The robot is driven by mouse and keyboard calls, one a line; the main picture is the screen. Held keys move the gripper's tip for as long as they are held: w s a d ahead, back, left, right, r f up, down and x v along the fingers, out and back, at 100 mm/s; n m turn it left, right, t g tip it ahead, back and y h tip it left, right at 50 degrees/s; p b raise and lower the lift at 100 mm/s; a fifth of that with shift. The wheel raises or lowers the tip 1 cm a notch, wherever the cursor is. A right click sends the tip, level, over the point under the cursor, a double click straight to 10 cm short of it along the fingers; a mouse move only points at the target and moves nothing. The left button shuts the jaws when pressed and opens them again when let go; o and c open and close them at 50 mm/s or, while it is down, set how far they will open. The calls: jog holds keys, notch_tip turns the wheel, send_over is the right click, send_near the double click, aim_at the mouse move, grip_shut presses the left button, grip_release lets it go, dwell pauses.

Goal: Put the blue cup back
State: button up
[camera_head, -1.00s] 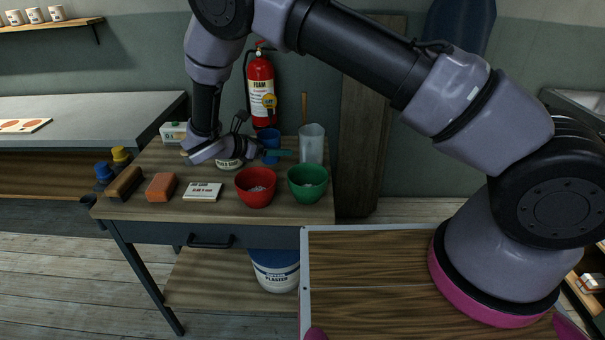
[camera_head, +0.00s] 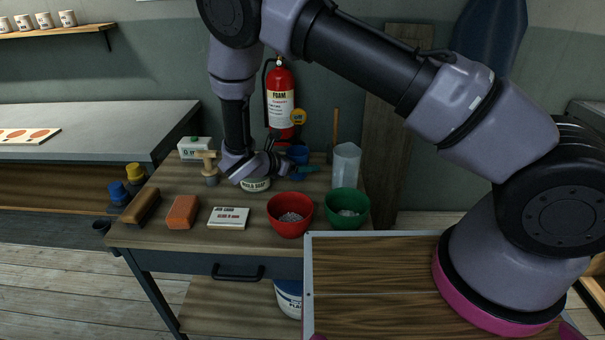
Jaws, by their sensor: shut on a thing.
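The blue cup (camera_head: 299,153) is at the back right of the wooden work table, left of the clear jug. Only part of it shows, because my gripper (camera_head: 291,164) covers its front. My gripper reaches in from the left, low over the table, and is shut on the cup. I cannot tell whether the cup's base touches the table top (camera_head: 191,191).
A red bowl (camera_head: 290,214) and a green bowl (camera_head: 342,208) stand in front of the cup. The clear jug (camera_head: 346,165) is to its right and a labelled soap tub (camera_head: 255,184) to its left. A fire extinguisher (camera_head: 281,103) hangs behind.

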aim_at(304, 174)
jog(key=shift+f, duration=1.75)
jog(key=shift+f, duration=0.1)
jog(key=o, duration=1.3)
jog(key=v, duration=1.2)
jog(key=w+d+r+m+g+y, duration=0.1)
jog(key=d+r+m+g+y, duration=0.55)
jog(key=d+r+m, duration=1.15)
jog(key=s+d+r+m+t+y, duration=0.1)
jog(key=s+d+r+m, duration=0.3)
jog(key=r, duration=0.3)
jog(key=s+d+r+m+t+y, duration=0.2)
jog(key=s+d+r+m, duration=0.2)
jog(key=s+d+r, duration=0.2)
jog(key=s+d+r+m+t+y, duration=0.1)
jog(key=s+d+r+m, duration=0.3)
jog(key=r, duration=0.5)
jog(key=shift+s+d+r+m+t+y, duration=0.2)
jog(key=shift+s+d+m+t+y, duration=0.15)
jog(key=shift+s+d+m+y, duration=0.15)
